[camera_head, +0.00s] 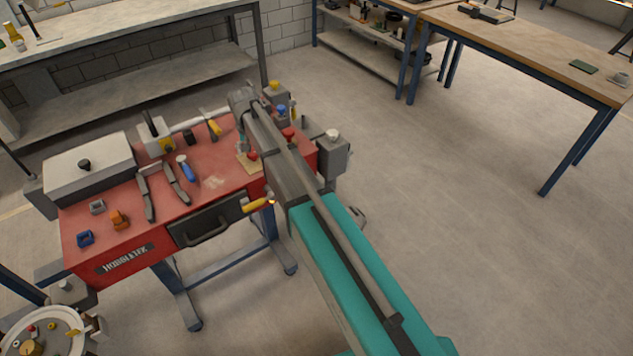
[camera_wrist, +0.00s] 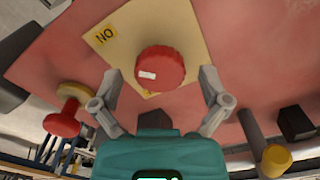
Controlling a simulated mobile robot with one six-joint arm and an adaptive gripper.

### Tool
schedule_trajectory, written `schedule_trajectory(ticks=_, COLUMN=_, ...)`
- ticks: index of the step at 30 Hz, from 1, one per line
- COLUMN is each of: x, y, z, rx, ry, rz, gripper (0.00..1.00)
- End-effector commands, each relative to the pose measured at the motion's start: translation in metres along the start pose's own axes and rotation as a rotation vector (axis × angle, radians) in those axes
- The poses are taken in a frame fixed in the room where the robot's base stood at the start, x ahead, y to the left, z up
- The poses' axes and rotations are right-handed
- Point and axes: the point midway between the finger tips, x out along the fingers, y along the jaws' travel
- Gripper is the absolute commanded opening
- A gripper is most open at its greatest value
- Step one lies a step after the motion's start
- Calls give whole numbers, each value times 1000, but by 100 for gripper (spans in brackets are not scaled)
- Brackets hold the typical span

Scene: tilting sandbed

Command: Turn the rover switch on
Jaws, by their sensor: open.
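In the wrist view, the rover switch is a round red knob (camera_wrist: 160,66) with a short white mark, on a pale yellow plate (camera_wrist: 190,25). A yellow label (camera_wrist: 105,35) on the plate reads "ON", seen upside down. A small yellow patch lies partly hidden below the knob. My gripper (camera_wrist: 160,76) is open, with one finger to each side of the knob; I cannot tell whether they touch it. In the head view, the red knob (camera_head: 252,155) and its plate (camera_head: 247,166) are on the red bench, beside my gripper, which is largely hidden by my arm.
The red bench (camera_head: 215,182) carries a blue-handled tool (camera_head: 186,170), a grey box (camera_head: 90,165) and small blocks. In the wrist view, a red knob (camera_wrist: 62,123) stands left and a yellow-ended post (camera_wrist: 275,160) right. Open floor (camera_head: 460,240) lies to the right.

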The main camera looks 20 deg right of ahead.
Motion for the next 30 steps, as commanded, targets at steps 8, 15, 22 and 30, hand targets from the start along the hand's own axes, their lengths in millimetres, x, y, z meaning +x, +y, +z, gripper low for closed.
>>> schedule_trajectory(ticks=8, x=0, y=0, z=0, rx=-188, ry=0, rz=0, gripper=96)
schedule_trajectory(ticks=15, x=0, y=0, z=0, rx=-349, ry=0, rz=0, gripper=96)
schedule_trajectory(ticks=22, x=-10, y=0, z=0, rx=-461, ry=0, rz=0, gripper=96)
schedule_trajectory(ticks=30, x=-33, y=0, z=0, rx=-458, ry=0, rz=0, gripper=96)
